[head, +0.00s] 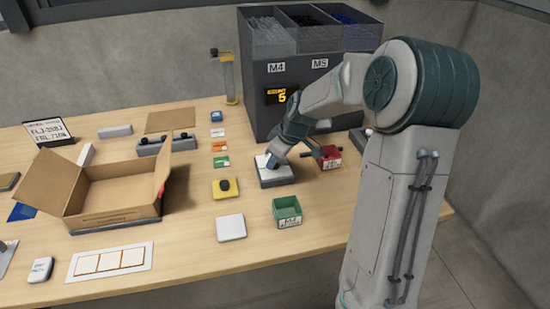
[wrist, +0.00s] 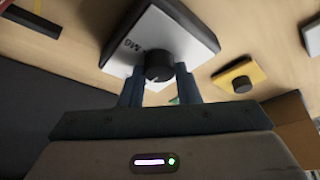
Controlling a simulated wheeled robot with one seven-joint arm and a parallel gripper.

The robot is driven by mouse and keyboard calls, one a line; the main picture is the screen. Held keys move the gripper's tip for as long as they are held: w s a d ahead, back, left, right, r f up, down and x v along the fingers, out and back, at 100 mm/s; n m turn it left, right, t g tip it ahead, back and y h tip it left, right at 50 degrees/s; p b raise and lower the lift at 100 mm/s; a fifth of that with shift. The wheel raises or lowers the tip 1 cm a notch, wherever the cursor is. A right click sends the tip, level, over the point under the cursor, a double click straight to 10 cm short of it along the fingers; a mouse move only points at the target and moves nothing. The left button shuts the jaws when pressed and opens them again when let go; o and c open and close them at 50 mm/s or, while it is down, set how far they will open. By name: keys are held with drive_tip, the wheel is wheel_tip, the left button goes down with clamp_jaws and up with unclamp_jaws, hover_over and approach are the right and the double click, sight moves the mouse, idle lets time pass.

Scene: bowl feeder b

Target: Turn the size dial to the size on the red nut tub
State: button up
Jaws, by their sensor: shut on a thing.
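The size dial is a black round knob (wrist: 159,64) on a dark box with a pale top plate (wrist: 190,38); in the head view the box (head: 277,180) stands in front of the feeder. An "M6" mark shows on the plate beside the knob; where the dial points I cannot tell. My gripper (wrist: 158,76) is shut on the knob, one finger each side. In the head view my gripper (head: 273,160) hides the knob. The red nut tub (head: 328,162) stands just right of the dial box, partly behind my arm; its white label is too small to read.
The grey feeder (head: 262,95) behind has bins marked M4 and M5 and a display reading 5. A green tub (head: 288,207), a white square pad (head: 231,228) and a yellow box with a black knob (head: 226,195) are near. An open carton (head: 120,215) stands left.

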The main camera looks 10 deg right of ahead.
idle(0.4)
drive_tip(key=o, duration=1)
drive_tip(key=shift+c, duration=0.2)
drive_tip(key=v, duration=1.4)
